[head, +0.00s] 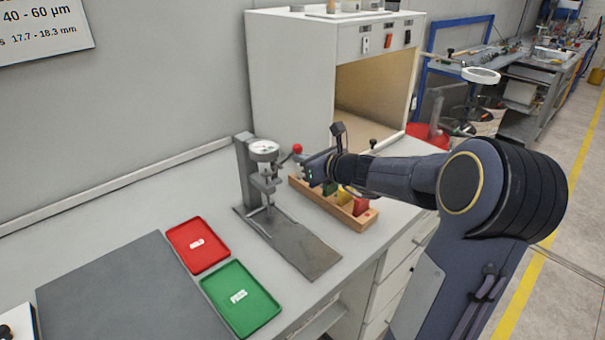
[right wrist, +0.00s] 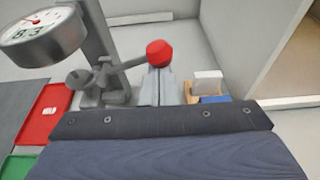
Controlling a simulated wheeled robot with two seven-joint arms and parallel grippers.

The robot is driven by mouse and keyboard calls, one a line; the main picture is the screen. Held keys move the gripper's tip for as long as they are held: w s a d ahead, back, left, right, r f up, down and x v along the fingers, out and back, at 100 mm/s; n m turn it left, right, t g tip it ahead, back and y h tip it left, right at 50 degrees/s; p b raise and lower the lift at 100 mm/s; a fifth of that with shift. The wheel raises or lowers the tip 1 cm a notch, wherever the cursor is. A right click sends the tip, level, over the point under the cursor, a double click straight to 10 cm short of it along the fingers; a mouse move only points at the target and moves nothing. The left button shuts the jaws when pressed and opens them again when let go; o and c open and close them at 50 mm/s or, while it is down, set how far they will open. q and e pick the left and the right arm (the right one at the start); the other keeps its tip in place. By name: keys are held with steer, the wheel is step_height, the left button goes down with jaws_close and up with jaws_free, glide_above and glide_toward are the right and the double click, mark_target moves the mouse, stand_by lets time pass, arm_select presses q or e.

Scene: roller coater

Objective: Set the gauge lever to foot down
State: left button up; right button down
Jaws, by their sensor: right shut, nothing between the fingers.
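The gauge stands on the bench with a round white dial (head: 264,148), a grey column and a flat grey base plate (head: 305,250). Its lever ends in a red ball knob (head: 297,148), pointing right and slightly up. In the right wrist view the dial (right wrist: 42,36) is at upper left, and the red knob (right wrist: 160,53) is on its grey rod. My right gripper (head: 304,166) is shut and empty, close beside the knob. Its fingers (right wrist: 158,86) appear just below the knob in the wrist view; I cannot tell whether they touch. The gauge foot is hard to make out.
A wooden rack (head: 364,220) with coloured blocks sits under and beside my right gripper. A red tray (head: 185,230) and a green tray (head: 260,317) lie left of the base plate, beside a dark grey mat (head: 120,295). A white cabinet (head: 290,75) stands behind.

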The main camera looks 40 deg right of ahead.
steer(key=v, duration=0.8)
steer(key=shift+r+n, duration=0.2)
steer(key=shift+n, duration=0.1)
steer(key=shift+w+a, duration=0.1)
